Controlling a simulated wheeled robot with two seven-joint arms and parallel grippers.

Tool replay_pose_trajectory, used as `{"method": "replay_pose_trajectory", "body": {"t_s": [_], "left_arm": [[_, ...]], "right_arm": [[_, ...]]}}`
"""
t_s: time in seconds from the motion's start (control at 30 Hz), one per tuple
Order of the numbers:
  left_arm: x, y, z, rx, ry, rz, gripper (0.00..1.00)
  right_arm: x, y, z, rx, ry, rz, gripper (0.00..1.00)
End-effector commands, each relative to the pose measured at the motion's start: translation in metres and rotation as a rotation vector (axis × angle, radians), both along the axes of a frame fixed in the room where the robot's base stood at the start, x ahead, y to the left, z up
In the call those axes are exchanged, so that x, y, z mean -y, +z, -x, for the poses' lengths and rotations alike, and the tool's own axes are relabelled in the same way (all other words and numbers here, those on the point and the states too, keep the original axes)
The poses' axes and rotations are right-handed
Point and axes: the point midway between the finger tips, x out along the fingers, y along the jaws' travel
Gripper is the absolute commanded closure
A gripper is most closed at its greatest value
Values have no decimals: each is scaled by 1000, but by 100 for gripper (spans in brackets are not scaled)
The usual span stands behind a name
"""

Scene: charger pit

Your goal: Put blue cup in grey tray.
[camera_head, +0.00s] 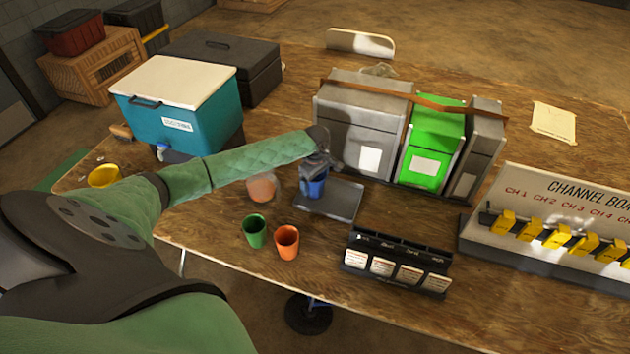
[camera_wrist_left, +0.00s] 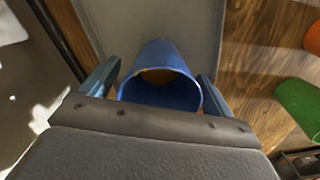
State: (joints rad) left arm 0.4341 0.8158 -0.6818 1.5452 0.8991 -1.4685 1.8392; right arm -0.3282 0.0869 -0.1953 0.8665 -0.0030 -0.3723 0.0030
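The blue cup (camera_head: 314,188) is upright over the left part of the grey tray (camera_head: 343,207) on the wooden table. It seems to stand on the tray, but its base is partly unclear. My left gripper (camera_head: 318,168) reaches down around the cup from above. In the left wrist view the blue cup (camera_wrist_left: 160,60) lies between the two fingers (camera_wrist_left: 160,76), with a narrow gap on each side, so the gripper looks open. The grey tray (camera_wrist_left: 100,18) shows behind the cup. My right gripper is out of view.
A green cup (camera_head: 255,232), an orange cup (camera_head: 287,242) and a pinkish cup (camera_head: 262,188) stand left of the tray. Grey and green boxes (camera_head: 432,150) are behind it. A black labelled rack (camera_head: 397,262) stands in front. A teal cooler (camera_head: 175,110) is at the back left.

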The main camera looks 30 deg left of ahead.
Motion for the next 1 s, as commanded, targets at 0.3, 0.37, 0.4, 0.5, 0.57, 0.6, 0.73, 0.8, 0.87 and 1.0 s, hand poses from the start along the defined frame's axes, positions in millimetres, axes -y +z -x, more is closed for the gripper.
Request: {"method": "replay_pose_trajectory", "body": {"t_s": [0.3,0.37,0.4,0.5,0.57,0.6,0.73,0.8,0.87,1.0], "left_arm": [[0,3,0,1,-1,-1,13],[0,7,-1,1,-1,-1,13],[0,12,-1,3,-1,0,13],[0,27,-1,4,-1,0,13],[0,38,-1,3,-1,-1,13],[0,46,-1,4,-1,1,13],[0,71,-1,3,-1,-1,13],[0,84,-1,2,-1,0,13],[0,94,-1,2,-1,0,13],[0,112,-1,2,0,0,13]], "right_arm": [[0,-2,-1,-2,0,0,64],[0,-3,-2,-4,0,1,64],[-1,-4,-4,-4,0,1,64],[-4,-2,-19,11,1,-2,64],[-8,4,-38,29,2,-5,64],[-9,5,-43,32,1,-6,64],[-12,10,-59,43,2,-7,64],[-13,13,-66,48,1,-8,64],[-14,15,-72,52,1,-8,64],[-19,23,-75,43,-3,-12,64]]}}
